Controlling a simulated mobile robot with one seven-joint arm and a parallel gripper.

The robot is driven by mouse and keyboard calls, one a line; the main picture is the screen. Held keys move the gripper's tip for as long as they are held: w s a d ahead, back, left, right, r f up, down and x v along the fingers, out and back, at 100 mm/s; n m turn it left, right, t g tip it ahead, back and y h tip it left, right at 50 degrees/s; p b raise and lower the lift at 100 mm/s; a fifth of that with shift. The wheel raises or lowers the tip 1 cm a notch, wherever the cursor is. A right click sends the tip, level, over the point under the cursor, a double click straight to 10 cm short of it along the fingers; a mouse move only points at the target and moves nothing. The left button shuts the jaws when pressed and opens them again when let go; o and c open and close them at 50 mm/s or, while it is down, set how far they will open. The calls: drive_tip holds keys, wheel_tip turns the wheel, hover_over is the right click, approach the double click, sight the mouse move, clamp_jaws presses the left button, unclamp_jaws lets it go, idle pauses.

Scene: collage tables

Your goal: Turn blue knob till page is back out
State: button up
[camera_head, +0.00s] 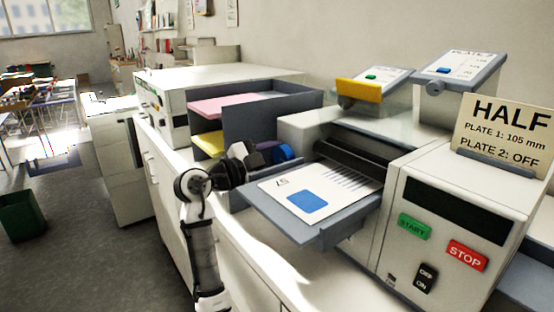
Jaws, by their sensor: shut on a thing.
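The blue knob (284,153) is on the left side of the folding machine, just behind the feed tray. My gripper (268,155) reaches it from the left and is shut on it; the fingers are dark and partly hidden. The page (338,184), white with a blue square, grey lines and an upside-down number, lies on the grey feed tray (292,233). Its far edge is close to the dark roller (347,154); I cannot tell whether any of it is under the roller.
The machine's front has a green START button (414,226), a red STOP button (467,255) and a black switch (426,278). A sign reading HALF (505,128) stands on top. Grey trays with pink paper (222,106) and yellow paper (208,144) stand behind my gripper. Open floor lies at left.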

drive_tip(key=shift+f+b, duration=0.2)
drive_tip(key=shift+b, duration=0.5)
drive_tip(key=shift+c, duration=0.3)
drive_tip(key=m+b, duration=0.1)
drive_tip(key=b, duration=0.1)
drive_tip(key=shift+f+b, duration=0.2)
drive_tip(key=shift+b, duration=0.1)
drive_tip(key=m+b, duration=0.3)
drive_tip(key=b, duration=0.3)
drive_tip(key=shift+m, duration=0.3)
drive_tip(key=m+b, duration=0.4)
drive_tip(key=shift+m+b, duration=0.3)
drive_tip(key=shift+r+m+b, duration=0.2)
drive_tip(key=shift+m+b, duration=1.05)
drive_tip(key=shift+m, duration=0.95)
drive_tip(key=o, duration=1)
